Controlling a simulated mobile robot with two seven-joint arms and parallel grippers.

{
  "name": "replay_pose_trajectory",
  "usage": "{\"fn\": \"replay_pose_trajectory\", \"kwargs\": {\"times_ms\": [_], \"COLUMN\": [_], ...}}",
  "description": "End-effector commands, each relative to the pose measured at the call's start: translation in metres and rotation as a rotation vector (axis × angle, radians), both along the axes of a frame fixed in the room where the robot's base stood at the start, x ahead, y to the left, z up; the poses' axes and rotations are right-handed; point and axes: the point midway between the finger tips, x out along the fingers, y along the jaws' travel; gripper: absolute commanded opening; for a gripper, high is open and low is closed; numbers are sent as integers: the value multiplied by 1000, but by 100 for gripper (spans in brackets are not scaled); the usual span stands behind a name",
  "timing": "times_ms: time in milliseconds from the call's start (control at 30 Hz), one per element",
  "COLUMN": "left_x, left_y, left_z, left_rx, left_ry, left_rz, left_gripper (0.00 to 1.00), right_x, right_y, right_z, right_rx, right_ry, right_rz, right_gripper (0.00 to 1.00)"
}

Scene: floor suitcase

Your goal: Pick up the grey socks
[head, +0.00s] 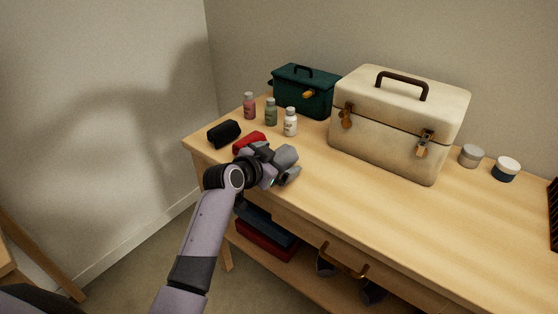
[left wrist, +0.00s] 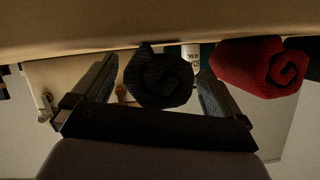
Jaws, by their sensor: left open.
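The grey socks (left wrist: 158,80) are a dark rolled bundle. In the left wrist view they sit between the two fingers of my left gripper (left wrist: 158,92), which is open, with a gap visible at the sides. In the head view my left gripper (head: 282,168) is over the front left part of the table, and it largely hides the socks. I cannot tell whether a finger touches them. My right gripper is not in view.
A red rolled bundle (head: 249,142) lies just left of the gripper, with a black one (head: 224,133) beyond it. Small bottles (head: 290,122), a green box (head: 306,91) and a cream case (head: 396,125) stand behind. The wooden tabletop (head: 400,210) is clear at front right.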

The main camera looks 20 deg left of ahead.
Motion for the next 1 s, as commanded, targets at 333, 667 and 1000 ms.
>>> {"fn": "replay_pose_trajectory", "kwargs": {"times_ms": [333, 667, 1000], "left_x": [0, 0, 1], "left_y": [0, 1, 1], "left_z": [0, 5, 62], "left_rx": [0, 1, 3], "left_ry": [0, -2, -8], "left_rz": [1, 0, 0], "left_gripper": [46, 46, 46], "right_x": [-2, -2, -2], "right_y": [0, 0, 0], "right_z": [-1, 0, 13], "right_rx": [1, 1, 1], "right_ry": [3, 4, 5], "right_rz": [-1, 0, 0], "right_gripper": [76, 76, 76]}}
